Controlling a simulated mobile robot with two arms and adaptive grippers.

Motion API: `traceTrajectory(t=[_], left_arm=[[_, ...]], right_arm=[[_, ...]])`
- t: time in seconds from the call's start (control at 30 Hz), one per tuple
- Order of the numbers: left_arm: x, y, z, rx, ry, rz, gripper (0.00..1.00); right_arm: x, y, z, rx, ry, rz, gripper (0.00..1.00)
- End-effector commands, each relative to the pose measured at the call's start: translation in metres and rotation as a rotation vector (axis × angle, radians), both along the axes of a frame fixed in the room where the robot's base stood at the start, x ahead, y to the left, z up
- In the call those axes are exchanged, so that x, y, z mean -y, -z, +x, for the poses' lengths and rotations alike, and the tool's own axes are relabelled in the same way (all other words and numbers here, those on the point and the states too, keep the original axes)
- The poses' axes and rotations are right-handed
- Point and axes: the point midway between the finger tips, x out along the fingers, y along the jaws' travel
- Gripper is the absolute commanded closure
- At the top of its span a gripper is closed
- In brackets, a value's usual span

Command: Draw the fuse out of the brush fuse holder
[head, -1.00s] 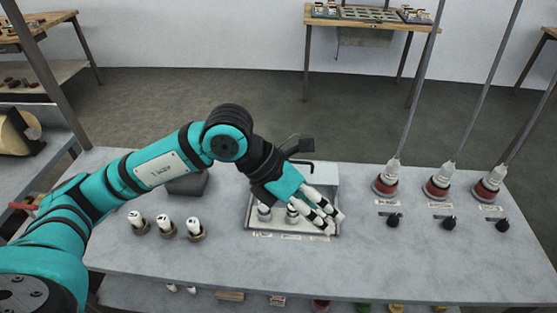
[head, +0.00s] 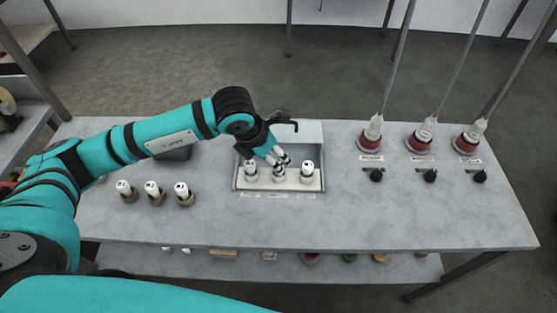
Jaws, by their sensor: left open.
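A pale open fuse box (head: 238,180) on the grey bench holds three fuses in a row: a left fuse (head: 251,174), a middle fuse (head: 279,176) and a right fuse (head: 307,171). Each stands upright. Small labels lie in front, too small to read, so I cannot tell which holder is the brush one. My left gripper (head: 279,160) points down at the middle fuse, its fingers open. The fingertips are at or just above its top and partly hide it; I cannot tell whether they touch. My right gripper is not in view.
Three loose white-topped fuses stand in a row on the left of the bench, one of them here (head: 184,193). Three red-based units with rods (head: 370,137) and black knobs (head: 376,175) stand on the right. The bench front (head: 330,220) is clear.

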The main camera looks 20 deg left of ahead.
Motion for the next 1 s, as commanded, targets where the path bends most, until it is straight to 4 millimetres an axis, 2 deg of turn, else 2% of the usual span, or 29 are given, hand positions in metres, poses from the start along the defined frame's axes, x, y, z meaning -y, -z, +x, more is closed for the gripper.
traceTrajectory(t=[0.2, 0.33, 0.5, 0.77, 1.0], left_arm=[[0.008, 0.035, 0.012, -0.004, 0.001, 0.000, 0.45], [0.010, 0.049, 0.017, -0.002, 0.000, 0.000, 0.45], [0.012, 0.057, 0.020, -0.001, 0.001, 0.000, 0.45], [0.012, 0.058, 0.020, -0.001, 0.001, 0.000, 0.45], [0.012, 0.057, 0.020, 0.000, 0.001, 0.000, 0.77]], right_arm=[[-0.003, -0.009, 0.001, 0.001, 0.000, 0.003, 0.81], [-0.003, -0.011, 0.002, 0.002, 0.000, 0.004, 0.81], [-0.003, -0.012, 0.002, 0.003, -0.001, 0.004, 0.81], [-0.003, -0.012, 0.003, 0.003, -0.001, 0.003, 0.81], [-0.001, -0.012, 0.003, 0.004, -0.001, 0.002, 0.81]])
